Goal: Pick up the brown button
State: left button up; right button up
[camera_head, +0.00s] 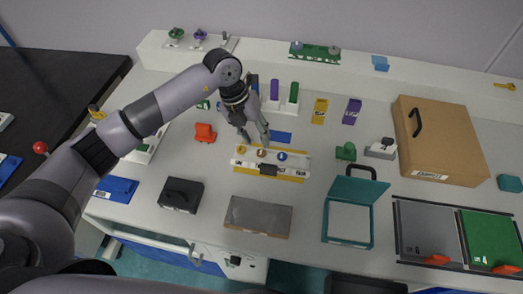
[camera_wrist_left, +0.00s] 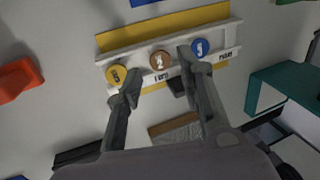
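The brown button (camera_head: 262,153) is a round disc in the middle of a white rack (camera_head: 246,162) on a yellow mat. A yellow button (camera_head: 241,149) stands to its left and a blue button (camera_head: 282,156) to its right. In the left wrist view the brown button (camera_wrist_left: 160,60) lies beyond and between my two fingertips. My left gripper (camera_head: 256,140) is open and empty, just behind and above the rack. It also shows in the left wrist view (camera_wrist_left: 158,72), its fingers spread wide. My right gripper is not in view.
An orange block (camera_head: 205,133) stands left of the rack. A dark box (camera_head: 182,195), a grey-lidded case (camera_head: 258,217) and a teal open box (camera_head: 350,215) stand in front. A cardboard box (camera_head: 440,140) is at the right.

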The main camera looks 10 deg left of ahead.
aim_at(261, 152)
pick_arm(q)
jog(key=shift+s+p+x, duration=0.15)
jog(key=shift+p+x, duration=0.2)
jog(key=shift+x, duration=0.75)
jog(key=shift+s+p+x, duration=0.2)
jog(key=shift+p+x, duration=0.1)
jog(key=shift+x, duration=0.75)
jog(key=shift+a, duration=0.1)
jog(key=shift+c, duration=0.2)
jog(key=c, duration=0.6)
